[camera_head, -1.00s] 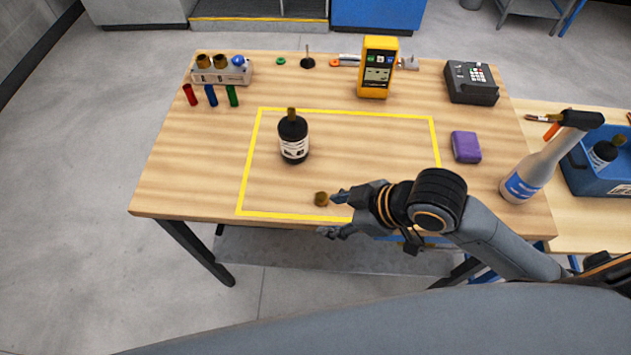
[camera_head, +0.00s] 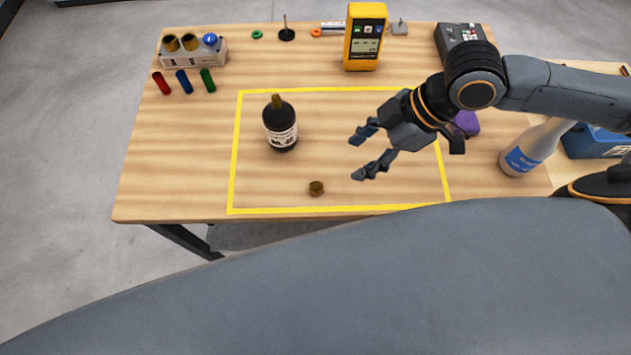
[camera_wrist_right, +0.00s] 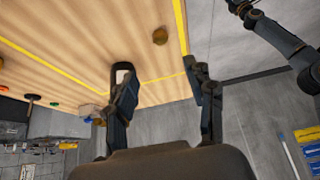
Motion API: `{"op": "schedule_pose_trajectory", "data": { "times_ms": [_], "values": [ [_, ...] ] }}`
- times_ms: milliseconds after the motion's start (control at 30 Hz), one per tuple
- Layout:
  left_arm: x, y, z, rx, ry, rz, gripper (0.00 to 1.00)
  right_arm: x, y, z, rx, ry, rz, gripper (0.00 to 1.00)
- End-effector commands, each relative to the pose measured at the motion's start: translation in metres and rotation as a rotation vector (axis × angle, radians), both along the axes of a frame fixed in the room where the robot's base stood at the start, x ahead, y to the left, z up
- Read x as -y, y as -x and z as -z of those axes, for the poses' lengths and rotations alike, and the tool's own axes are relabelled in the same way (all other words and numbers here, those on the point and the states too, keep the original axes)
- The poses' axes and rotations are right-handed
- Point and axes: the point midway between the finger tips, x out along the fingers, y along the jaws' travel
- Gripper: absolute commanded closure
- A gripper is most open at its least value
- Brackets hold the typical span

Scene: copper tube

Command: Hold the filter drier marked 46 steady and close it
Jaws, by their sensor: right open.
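The filter drier (camera_head: 281,128) is a black bottle-shaped body with a white label and a brass top. It stands upright inside the yellow outline; its number is too blurred to read surely. A small brass cap (camera_head: 316,188) lies apart from it near the front yellow line. The cap also shows in the right wrist view (camera_wrist_right: 160,36). My right gripper (camera_head: 364,155) is open and empty, right of the drier and above-right of the cap, touching neither. Its spread fingers show in the wrist view (camera_wrist_right: 160,78). An arm of mine, likely the left, shows at that view's upper right, its gripper (camera_wrist_right: 242,8) cut off.
A purple block (camera_head: 466,123) and spray bottle (camera_head: 530,150) are at right. The outlined area is otherwise mostly clear.

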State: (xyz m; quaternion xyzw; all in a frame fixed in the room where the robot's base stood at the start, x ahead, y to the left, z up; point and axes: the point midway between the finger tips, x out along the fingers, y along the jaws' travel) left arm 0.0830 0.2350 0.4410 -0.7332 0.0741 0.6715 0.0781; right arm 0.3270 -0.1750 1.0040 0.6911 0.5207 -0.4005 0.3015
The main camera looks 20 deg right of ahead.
Motion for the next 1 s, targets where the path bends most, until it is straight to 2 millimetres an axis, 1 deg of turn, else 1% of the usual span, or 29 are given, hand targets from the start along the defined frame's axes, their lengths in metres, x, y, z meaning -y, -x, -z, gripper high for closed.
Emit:
{"op": "schedule_pose_trajectory", "data": {
  "times_ms": [167, 267, 500, 600, 733, 1000],
  "values": [
    [-0.001, 0.003, 0.000, -0.005, -0.002, 0.000, 0.45, -0.002, -0.001, 0.004, -0.001, -0.001, 0.000, 0.46],
    [-0.001, 0.002, 0.001, -0.004, -0.002, 0.000, 0.45, -0.010, -0.002, 0.017, -0.004, -0.003, 0.000, 0.46],
    [-0.001, 0.000, 0.000, 0.000, -0.001, 0.000, 0.45, -0.033, -0.008, 0.057, -0.003, -0.003, -0.001, 0.46],
    [-0.001, -0.003, -0.001, 0.004, -0.001, 0.000, 0.45, -0.038, -0.011, 0.068, 0.000, -0.002, 0.000, 0.46],
    [-0.001, -0.005, -0.001, 0.008, 0.000, 0.000, 0.45, -0.042, -0.012, 0.075, 0.000, 0.000, 0.000, 0.46],
    [-0.001, -0.005, -0.001, 0.008, 0.000, 0.000, 0.45, -0.041, -0.012, 0.075, 0.001, 0.000, 0.000, 0.46]
  ]
}}
